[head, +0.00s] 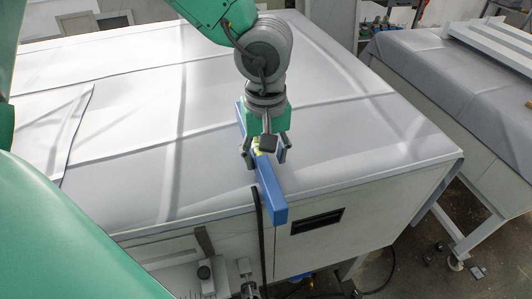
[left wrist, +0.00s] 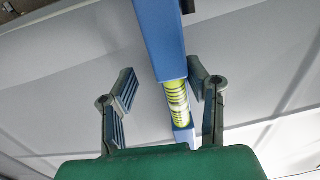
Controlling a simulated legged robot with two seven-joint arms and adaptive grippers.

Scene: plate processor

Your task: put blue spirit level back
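The blue spirit level (head: 271,197) is a long blue bar with a yellow-green vial. In the head view it lies across the front part of the covered table, its near end at the front edge. My left gripper (head: 265,160) points down over its middle, one finger on each side. In the left wrist view the spirit level (left wrist: 158,42) passes between the open fingers of the gripper (left wrist: 163,90). It is close to the right finger, with a clear gap to the left one. I cannot tell whether the right finger touches it. My right gripper is not in view.
The table (head: 370,130) has a grey-white sheet with free room around the level. A black strip (head: 258,235) rises by the table front, near the level's near end. Metal fittings (head: 205,275) stand below. A second covered table (head: 440,75) is at the right.

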